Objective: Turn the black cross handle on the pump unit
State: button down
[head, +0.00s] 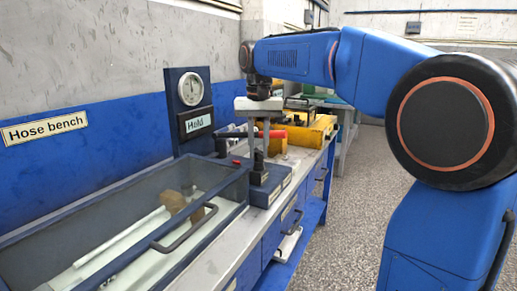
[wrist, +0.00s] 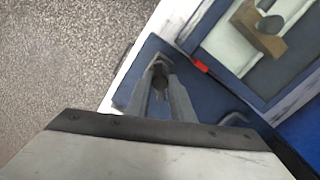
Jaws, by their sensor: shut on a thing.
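The pump unit (head: 270,189) is a blue box on the bench top beside the glazed tank. Its blue top also shows in the wrist view (wrist: 150,55). The black cross handle (head: 258,168) stands on top of it. In the wrist view the dark handle (wrist: 160,80) shows between the fingertips. My gripper (head: 259,153) points down over the unit, with its grey fingers shut on the handle. It also shows in the wrist view (wrist: 161,70). The fingers hide part of the handle, so its turned angle is hard to tell.
A glazed tank (head: 168,247) with a dark bar handle (head: 188,232) lies nearest. A gauge (head: 190,89) and a "Hold" sign (head: 198,124) stand on a blue panel behind. Floor is clear right.

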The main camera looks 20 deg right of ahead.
aim_at(259, 151)
jog(key=n, duration=0.3)
jog(key=shift+n, duration=2.2)
jog(key=c, duration=1.5)
grip_release()
jog(key=shift+c, duration=0.2)
jog(key=shift+r, duration=0.1)
notch_tip(259, 151, up, 17)
jog(key=shift+r, duration=0.1)
